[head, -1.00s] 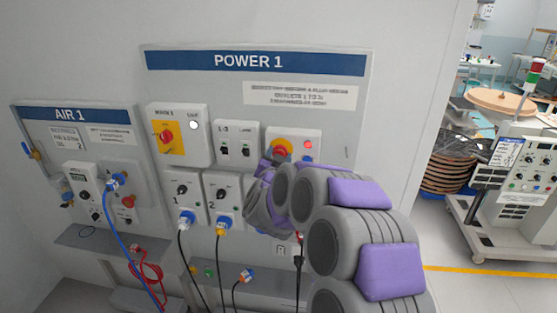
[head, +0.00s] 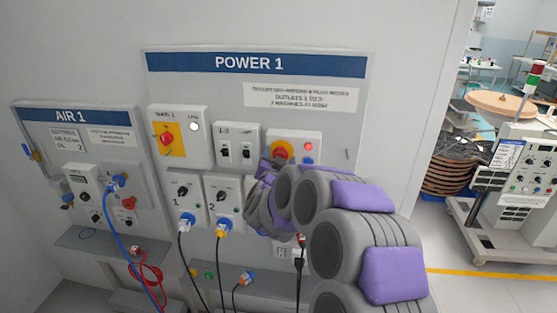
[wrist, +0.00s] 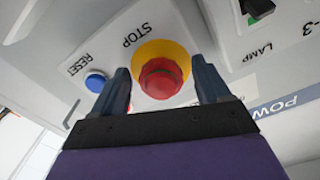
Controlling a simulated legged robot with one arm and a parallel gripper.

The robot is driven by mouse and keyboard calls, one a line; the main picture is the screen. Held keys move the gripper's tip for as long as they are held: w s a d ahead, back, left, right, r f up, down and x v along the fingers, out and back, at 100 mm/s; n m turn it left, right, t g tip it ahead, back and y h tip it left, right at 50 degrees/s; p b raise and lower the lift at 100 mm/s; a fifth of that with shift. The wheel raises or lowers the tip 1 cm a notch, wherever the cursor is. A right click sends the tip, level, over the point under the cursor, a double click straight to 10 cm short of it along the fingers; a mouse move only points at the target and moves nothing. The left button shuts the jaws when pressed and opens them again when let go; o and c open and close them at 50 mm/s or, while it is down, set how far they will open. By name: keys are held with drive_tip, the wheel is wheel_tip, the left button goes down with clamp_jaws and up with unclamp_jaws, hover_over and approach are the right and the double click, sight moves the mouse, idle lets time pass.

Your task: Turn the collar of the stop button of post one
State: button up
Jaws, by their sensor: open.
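The red stop button (wrist: 162,78) sits on a yellow round plate (wrist: 178,46) on a white box marked STOP in the wrist view. My gripper (wrist: 163,80) is open in the wrist view, with one dark finger on each side of the red button. I cannot tell whether the fingers touch it. In the head view the fingertips are hidden behind my arm.
A blue RESET button (wrist: 95,82) is close beside one finger. A LAMP switch box (head: 237,147) and a main switch box (head: 180,137) are to the left. Plugs and hanging cables (head: 217,250) are below. The AIR 1 panel (head: 75,150) is further left.

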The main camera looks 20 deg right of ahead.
drive_tip(key=b+v, duration=0.7)
drive_tip(key=v, duration=1)
drive_tip(key=shift+a, duration=0.2)
drive_tip(key=shift+s, duration=0.1)
idle(0.3)
drive_tip(key=shift+f, duration=0.1)
